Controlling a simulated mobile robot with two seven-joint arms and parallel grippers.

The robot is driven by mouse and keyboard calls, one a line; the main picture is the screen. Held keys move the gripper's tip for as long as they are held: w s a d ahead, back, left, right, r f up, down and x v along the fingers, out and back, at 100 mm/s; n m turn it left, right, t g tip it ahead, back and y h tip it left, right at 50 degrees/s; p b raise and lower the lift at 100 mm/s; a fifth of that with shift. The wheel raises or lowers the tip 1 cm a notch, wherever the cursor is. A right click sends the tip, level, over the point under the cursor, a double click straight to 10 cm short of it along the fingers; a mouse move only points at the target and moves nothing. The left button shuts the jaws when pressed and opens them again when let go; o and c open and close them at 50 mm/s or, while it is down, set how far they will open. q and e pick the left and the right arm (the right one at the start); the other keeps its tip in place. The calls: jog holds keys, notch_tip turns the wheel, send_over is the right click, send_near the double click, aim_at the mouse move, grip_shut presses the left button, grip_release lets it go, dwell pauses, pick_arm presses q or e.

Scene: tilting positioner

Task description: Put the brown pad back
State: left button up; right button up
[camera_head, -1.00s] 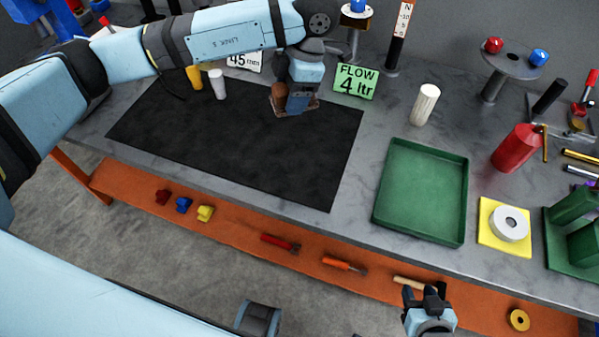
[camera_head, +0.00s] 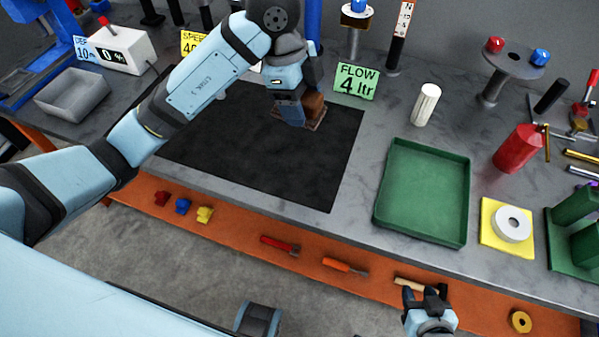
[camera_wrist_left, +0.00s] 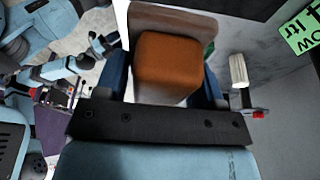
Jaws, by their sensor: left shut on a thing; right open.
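The brown pad (camera_head: 314,106) has a block-shaped grip on a flat brown plate. It is over the right part of the black mat (camera_head: 250,160); I cannot tell if it touches the mat. My left gripper (camera_head: 297,108) is shut on the block. In the left wrist view, the orange-brown block (camera_wrist_left: 168,62) sits between the two fingers, with part of the plate (camera_wrist_left: 190,20) beyond it. My right gripper (camera_head: 426,297) is open and empty, low in front of the bench.
The green FLOW sign (camera_head: 357,81) stands close right of the pad. A white cylinder (camera_head: 426,104), a green tray (camera_head: 424,190) and a yellow pad with a white ring (camera_head: 508,224) are further right. Small parts and tools lie on the orange lower shelf (camera_head: 230,224).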

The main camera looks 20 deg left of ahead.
aim_at(305, 176)
pick_arm(q)
jog(key=shift+f+n, duration=0.15)
jog(key=shift+n, duration=0.15)
notch_tip(305, 176, down, 20)
jog(key=shift+r+b, duration=0.15)
jog(key=shift+b, duration=0.15)
jog(key=shift+s, duration=0.1)
jog(key=o, duration=1)
jog(key=v, duration=1.2)
jog(key=shift+d, duration=0.1)
jog(key=shift+s, duration=0.1)
